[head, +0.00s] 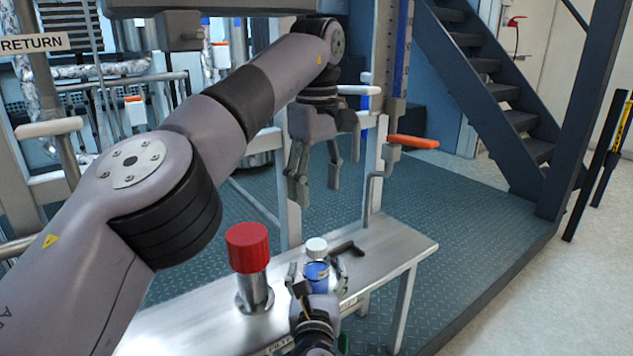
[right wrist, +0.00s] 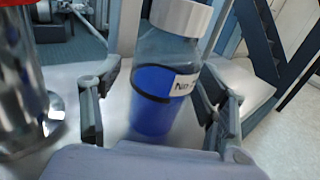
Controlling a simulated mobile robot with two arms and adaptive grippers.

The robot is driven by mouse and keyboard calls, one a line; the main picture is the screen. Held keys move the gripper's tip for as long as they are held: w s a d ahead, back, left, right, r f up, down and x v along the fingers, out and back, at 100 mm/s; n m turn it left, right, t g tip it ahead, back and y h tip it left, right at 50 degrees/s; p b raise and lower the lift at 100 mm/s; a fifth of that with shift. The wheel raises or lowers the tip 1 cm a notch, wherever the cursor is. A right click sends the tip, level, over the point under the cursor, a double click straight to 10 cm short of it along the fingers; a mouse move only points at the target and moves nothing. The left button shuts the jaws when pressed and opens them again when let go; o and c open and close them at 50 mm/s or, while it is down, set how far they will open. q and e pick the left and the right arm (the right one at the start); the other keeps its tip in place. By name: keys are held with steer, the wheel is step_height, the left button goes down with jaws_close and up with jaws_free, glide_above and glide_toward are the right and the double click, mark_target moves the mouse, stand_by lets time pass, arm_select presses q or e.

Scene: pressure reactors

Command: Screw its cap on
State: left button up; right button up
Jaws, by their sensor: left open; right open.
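A clear bottle with blue liquid (head: 317,272) stands on the metal bench; it also shows in the right wrist view (right wrist: 153,112), with a dark ring and a white label. A white cap (head: 316,246) sits on top of the bottle and is cut off by the top edge in the right wrist view (right wrist: 182,16). I cannot tell how tight it is. My right gripper (head: 315,283) is open, with one finger on each side of the bottle's lower body, apparently with gaps. My left gripper (head: 317,188) is open and empty, higher up and behind the cap.
A red-topped metal fitting (head: 248,247) stands left of the bottle, close to my right gripper. A black handle-like part (head: 349,249) lies behind the bottle. The bench (head: 398,247) is clear to the right. An orange-handled valve (head: 413,142) and pipes stand behind.

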steer(key=s, duration=1.2)
steer(key=shift+a, duration=0.15)
